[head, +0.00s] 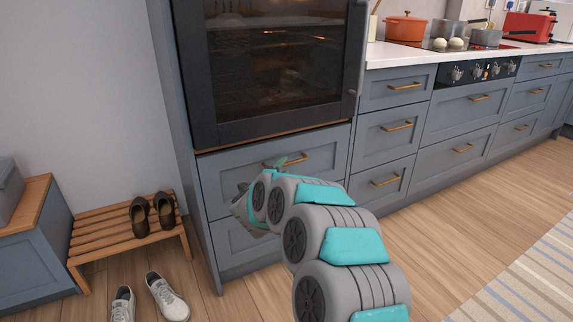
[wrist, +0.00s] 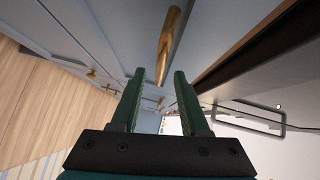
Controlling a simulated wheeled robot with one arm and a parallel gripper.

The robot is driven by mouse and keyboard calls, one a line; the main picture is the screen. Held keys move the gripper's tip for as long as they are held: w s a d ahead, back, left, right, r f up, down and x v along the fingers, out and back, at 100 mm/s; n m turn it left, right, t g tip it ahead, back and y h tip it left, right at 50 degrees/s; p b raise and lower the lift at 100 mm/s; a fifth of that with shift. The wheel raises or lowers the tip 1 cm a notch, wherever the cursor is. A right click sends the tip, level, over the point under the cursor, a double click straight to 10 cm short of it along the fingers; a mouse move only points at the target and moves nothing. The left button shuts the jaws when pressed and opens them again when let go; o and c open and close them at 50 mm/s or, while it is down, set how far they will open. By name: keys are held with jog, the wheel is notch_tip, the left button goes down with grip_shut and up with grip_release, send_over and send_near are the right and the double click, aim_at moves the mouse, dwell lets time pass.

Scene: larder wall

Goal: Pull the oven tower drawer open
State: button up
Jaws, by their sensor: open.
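The oven tower drawer (head: 228,178) is the blue-grey front directly under the oven, and it looks shut. Its brass bar handle (head: 315,156) is partly hidden by my gripper and arm. The handle also shows in the wrist view (wrist: 168,45), just beyond the fingertips and roughly in line with the gap. My gripper (wrist: 160,73) is open with two dark green fingers and nothing between the tips.
The oven (head: 275,60) has a dark glass door above the drawer. Another drawer front (head: 238,245) lies below. A slatted shoe rack (head: 100,228) with brown shoes stands at left, and white sneakers (head: 165,298) lie on the floor. Wooden floor is clear at right, up to a striped rug (head: 530,270).

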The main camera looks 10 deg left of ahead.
aim_at(286, 165)
jog(key=shift+x, duration=1.9)
grip_shut()
